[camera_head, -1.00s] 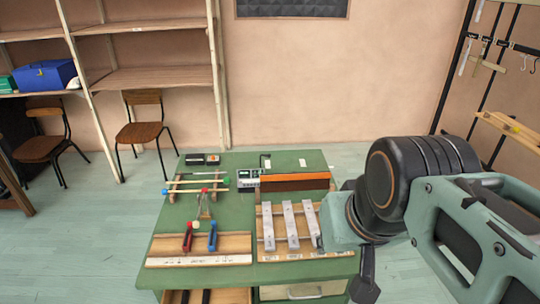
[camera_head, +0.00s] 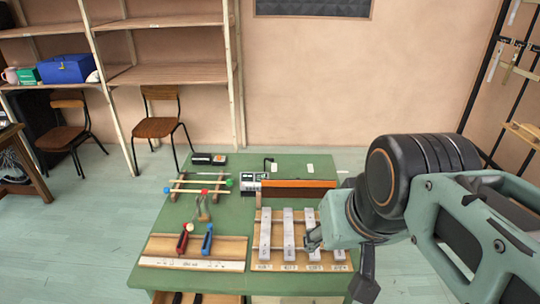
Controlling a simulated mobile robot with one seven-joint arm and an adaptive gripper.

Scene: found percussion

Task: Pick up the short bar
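Left of the bars, a wooden board (camera_head: 160,250) carries a red-handled tool (camera_head: 182,240) and a blue-handled tool (camera_head: 208,240). Coloured sticks (camera_head: 200,191) lie behind. A brown bar-shaped block (camera_head: 299,189) and a small device (camera_head: 253,182) stand at the back. The front-left floor is clear.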

